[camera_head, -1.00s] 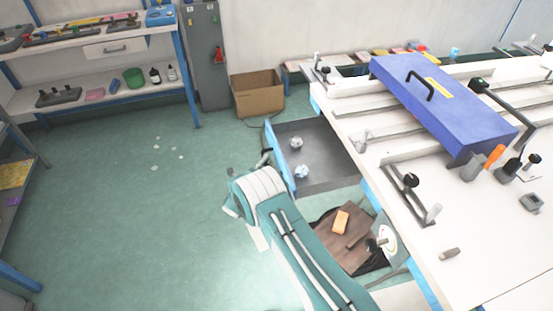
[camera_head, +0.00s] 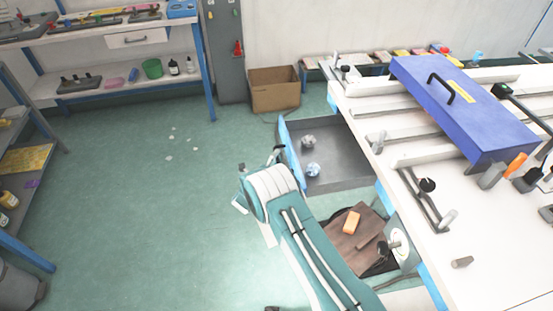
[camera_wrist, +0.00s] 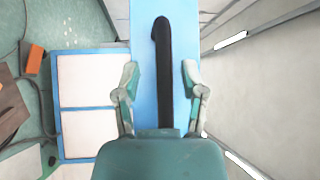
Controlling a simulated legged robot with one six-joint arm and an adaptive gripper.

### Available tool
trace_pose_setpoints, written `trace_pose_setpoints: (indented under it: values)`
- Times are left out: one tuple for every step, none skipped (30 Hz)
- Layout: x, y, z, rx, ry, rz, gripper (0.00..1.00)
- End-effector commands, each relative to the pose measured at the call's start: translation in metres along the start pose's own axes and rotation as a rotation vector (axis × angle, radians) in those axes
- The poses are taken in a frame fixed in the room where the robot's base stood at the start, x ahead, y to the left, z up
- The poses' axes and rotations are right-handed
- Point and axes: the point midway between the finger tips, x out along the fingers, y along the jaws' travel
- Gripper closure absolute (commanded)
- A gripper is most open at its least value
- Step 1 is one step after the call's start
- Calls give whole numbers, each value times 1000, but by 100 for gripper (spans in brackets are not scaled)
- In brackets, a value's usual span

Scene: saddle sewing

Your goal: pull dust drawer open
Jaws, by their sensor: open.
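The dust drawer (camera_head: 340,165) stands out from under the white table in the head view, with a blue front and a grey inside. Two crumpled grey-white balls (camera_head: 312,170) lie in it. In the wrist view, its blue front (camera_wrist: 180,25) carries a long black handle (camera_wrist: 162,70). My gripper (camera_wrist: 160,78) is open, with one finger on each side of the handle and visible gaps between. I cannot tell how deep the handle sits between the fingers. In the head view my arm hides most of the gripper beside the drawer front.
The white table (camera_head: 480,235) bears rails, clamps and a blue lidded block (camera_head: 455,105). A brown board (camera_head: 355,245) with an orange block lies below, near my arm. A cardboard box (camera_head: 273,90) stands behind the drawer. The green floor to the left is mostly clear, with small scraps.

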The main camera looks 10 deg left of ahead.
Motion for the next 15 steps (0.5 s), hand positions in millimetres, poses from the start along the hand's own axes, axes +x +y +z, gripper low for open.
trace_pose_setpoints:
  values:
    - [-4,0,1,0,-2,0,46]
    - [-6,0,1,-1,-3,0,46]
    - [-12,0,2,-1,-4,0,46]
    - [-16,0,2,-2,-5,0,46]
    - [-21,0,2,-2,-4,0,46]
    - [-29,0,2,-2,-4,0,46]
    - [-36,0,2,-1,-6,0,46]
    - [-42,0,2,-2,-6,0,46]
    - [-51,0,2,-3,-5,0,46]
    - [-57,0,3,-2,-6,0,46]
    - [-64,0,3,-3,-6,0,46]
    - [-72,1,3,-2,-5,1,46]
    - [-78,1,3,-2,-5,0,46]
    - [-84,1,3,-2,-5,0,46]
    - [-91,1,3,-3,-5,1,46]
